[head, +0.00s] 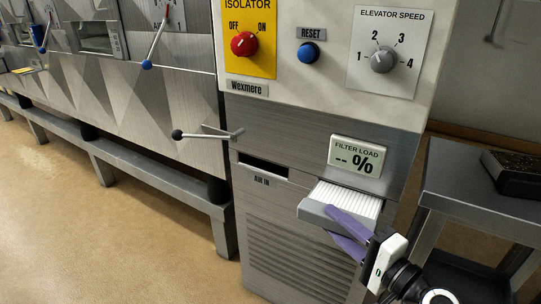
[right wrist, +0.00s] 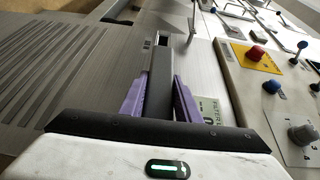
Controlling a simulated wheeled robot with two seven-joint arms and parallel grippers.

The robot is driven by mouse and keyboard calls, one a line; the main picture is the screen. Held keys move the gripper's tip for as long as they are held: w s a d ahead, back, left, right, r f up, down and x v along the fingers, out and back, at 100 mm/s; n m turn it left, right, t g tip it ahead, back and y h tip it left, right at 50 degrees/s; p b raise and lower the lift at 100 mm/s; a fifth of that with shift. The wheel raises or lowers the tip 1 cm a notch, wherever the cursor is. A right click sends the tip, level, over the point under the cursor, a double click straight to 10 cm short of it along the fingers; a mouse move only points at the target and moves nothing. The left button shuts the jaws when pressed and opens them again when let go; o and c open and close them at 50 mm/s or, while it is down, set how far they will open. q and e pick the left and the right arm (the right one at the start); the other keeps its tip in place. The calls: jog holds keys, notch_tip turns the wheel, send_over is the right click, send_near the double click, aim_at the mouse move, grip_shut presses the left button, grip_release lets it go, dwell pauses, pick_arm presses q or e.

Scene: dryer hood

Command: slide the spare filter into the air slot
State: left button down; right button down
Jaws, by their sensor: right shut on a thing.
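The spare filter (head: 346,200) is a flat block with white pleats and a grey front edge. My right gripper (head: 331,222), with purple fingers, is shut on its grey edge. In the right wrist view the grey edge of the filter (right wrist: 159,88) lies between the two fingers. The air slot (head: 263,165) is a dark narrow opening marked AIR IN on the cabinet front. In the head view the filter is to the right of the slot and a little lower, outside it. My left gripper is not in view.
A FILTER LOAD display (head: 357,156) reading "-- %" is just above the filter. A lever with a black knob (head: 177,134) sticks out above the slot. A metal side table (head: 470,185) with a dark tray (head: 515,172) stands at right. The louvred panel (head: 285,235) is below the slot.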

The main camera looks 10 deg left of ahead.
jog(key=shift+s+a+p, duration=0.2)
jog(key=shift+s+p, duration=0.05)
jog(key=shift+s, duration=0.3)
jog(key=shift+s+a+p, duration=0.2)
jog(key=shift+s, duration=0.65)
jog(key=shift+s+a, duration=0.1)
jog(key=shift+s, duration=0.2)
jog(key=shift+s+a+p, duration=0.3)
jog(key=shift+s+p, duration=0.1)
jog(key=shift+s, duration=0.45)
jog(key=shift+s+a+p, duration=0.25)
jog(key=shift+s+p, duration=0.15)
jog(key=shift+s, duration=0.4)
